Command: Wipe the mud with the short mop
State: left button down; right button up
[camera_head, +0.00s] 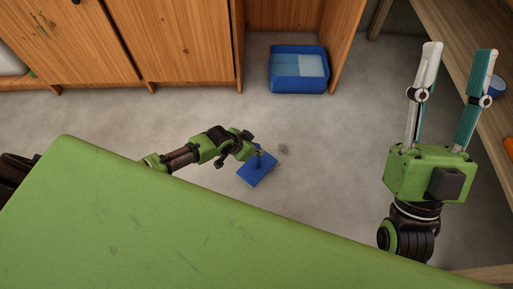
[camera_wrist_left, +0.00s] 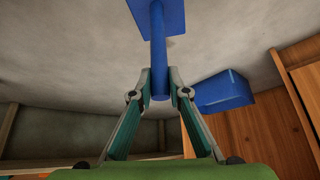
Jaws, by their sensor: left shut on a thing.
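The short mop is blue, with a flat square head (camera_head: 258,171) low over the grey floor in the head view. Its handle (camera_wrist_left: 158,55) runs between the fingers in the left wrist view. My left gripper (camera_head: 254,152) is shut on the handle; in the left wrist view its fingertips (camera_wrist_left: 159,82) press on it from both sides. The mud (camera_head: 283,149) is a small dark grey patch on the floor, just to the upper right of the mop head. I cannot tell whether the head touches the floor. My right gripper (camera_head: 451,75) is open and empty, raised at the right.
A blue tub (camera_head: 299,86) with light blue contents stands at the back by the wooden cabinets (camera_head: 185,45); it also shows in the left wrist view (camera_wrist_left: 222,92). A wooden shelf (camera_head: 470,50) edges the right side. The floor around the mud is clear.

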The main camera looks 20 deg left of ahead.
aim_at(258, 144)
pick_arm(q)
jog(key=shift+r+p, duration=1.8)
jog(key=shift+p, duration=0.05)
pick_arm(e)
jog(key=w+f+g+h, duration=0.2)
jog(key=f+g, duration=0.3)
jog(key=f, duration=0.3)
jog(key=w+f+g+h, duration=0.1)
jog(key=w+f+g, duration=0.4)
jog(key=f, duration=0.4)
jog(key=shift+d+f+h, duration=0.15)
jog(key=shift+d+h, duration=0.05)
jog(key=shift+h, duration=0.2)
